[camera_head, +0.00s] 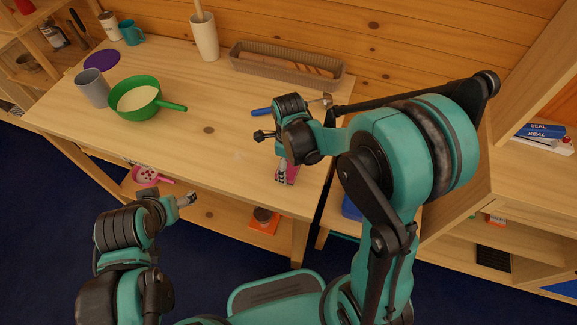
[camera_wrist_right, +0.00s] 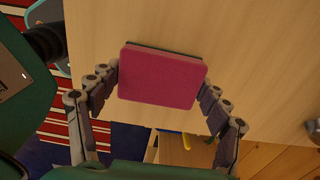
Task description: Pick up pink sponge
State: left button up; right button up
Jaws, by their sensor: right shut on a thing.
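The pink sponge (camera_head: 292,173) is at the front right of the wooden table, partly hidden behind my right gripper (camera_head: 283,172). In the right wrist view the pink sponge (camera_wrist_right: 162,78) has a dark layer along its far edge and sits between the two fingers of my right gripper (camera_wrist_right: 160,83). The fingers are shut on its two sides. I cannot tell whether the sponge touches the tabletop. My left gripper (camera_head: 187,200) is in front of the table, away from the sponge; whether it is open or shut does not show clearly.
The table (camera_head: 225,150) is bare left of the sponge. A green pan (camera_head: 122,108) and a grey mug (camera_head: 93,88) stand at the left. A wicker basket (camera_head: 250,68) and a cream vase (camera_head: 204,40) stand at the back. A blue-handled tool (camera_head: 262,112) lies behind the right gripper.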

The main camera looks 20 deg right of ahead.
aim_at(289, 166)
notch_tip(289, 166, up, 4)
jog(key=shift+f+p, duration=0.25)
jog(key=shift+p, duration=0.4)
jog(key=s+r+p, duration=0.2)
jog(key=s+r, duration=0.1)
jog(key=s, duration=0.2)
jog(key=s+d+r+p, duration=0.1)
jog(key=s+r, duration=0.2)
jog(key=s, duration=0.3)
jog(key=shift+s+d+r+p, duration=0.2)
jog(key=shift+s+r+p, duration=0.05)
jog(key=shift+s+p, duration=0.1)
jog(key=shift+c, duration=0.7)
